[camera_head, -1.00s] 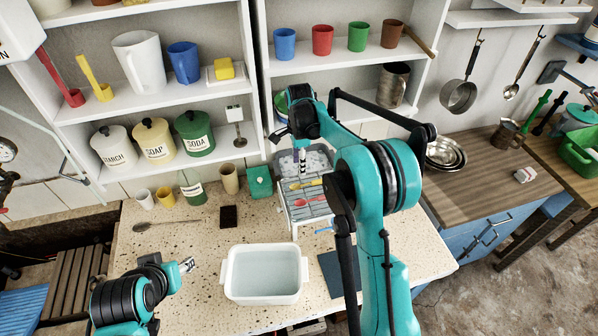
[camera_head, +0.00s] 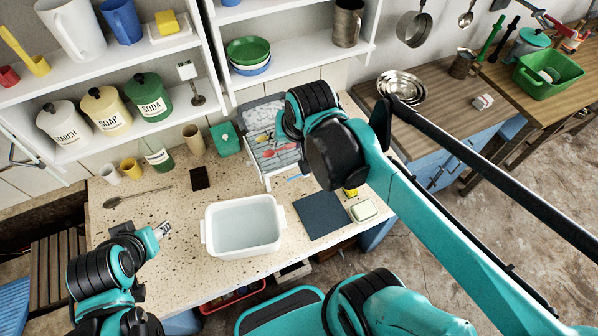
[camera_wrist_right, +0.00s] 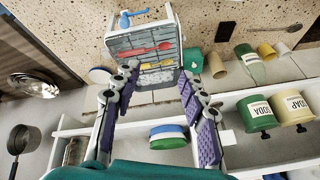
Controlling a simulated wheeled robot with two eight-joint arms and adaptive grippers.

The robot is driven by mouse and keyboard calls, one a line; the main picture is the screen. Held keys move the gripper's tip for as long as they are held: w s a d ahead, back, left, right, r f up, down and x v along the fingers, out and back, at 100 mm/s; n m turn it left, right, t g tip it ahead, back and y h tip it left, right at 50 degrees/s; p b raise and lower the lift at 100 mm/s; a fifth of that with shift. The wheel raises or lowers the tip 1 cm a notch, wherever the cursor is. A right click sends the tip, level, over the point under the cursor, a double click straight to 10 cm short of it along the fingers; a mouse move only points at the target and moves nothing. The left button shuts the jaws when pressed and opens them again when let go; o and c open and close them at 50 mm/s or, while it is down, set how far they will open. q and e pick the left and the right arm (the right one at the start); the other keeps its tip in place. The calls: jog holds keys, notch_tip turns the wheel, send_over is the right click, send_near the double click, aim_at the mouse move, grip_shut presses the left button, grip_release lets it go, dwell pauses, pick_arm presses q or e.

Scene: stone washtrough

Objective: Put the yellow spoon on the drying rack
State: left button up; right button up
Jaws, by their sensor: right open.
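The drying rack (camera_head: 266,174) stands at the back of the stone counter, partly hidden by my right arm. In the right wrist view the drying rack (camera_wrist_right: 171,22) shows a red spoon (camera_wrist_right: 163,46) and the yellow spoon (camera_wrist_right: 152,65) lying on its slats. My right gripper (camera_wrist_right: 157,74) is open and empty, its fingers spread apart, with the rack seen beyond the fingertips. In the head view my right arm hides its fingers. My left gripper (camera_head: 162,229) hovers over the front left of the counter, too small to read its opening.
A white basin (camera_head: 243,253) stands mid-counter, with a dark blue mat (camera_head: 322,215) to its right. A grey spoon (camera_head: 135,195), cups and a green box (camera_head: 224,138) are at the back left. Shelves with canisters rise behind. Metal bowls (camera_head: 402,86) sit on the wooden cabinet.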

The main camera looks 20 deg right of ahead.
jog(key=s+f+n+t, duration=0.2)
jog(key=s+f+n, duration=0.2)
jog(key=s, duration=0.3)
notch_tip(320, 180, down, 12)
jog(key=b, duration=1.2)
jog(key=shift+n, duration=0.3)
jog(key=shift+a, duration=0.1)
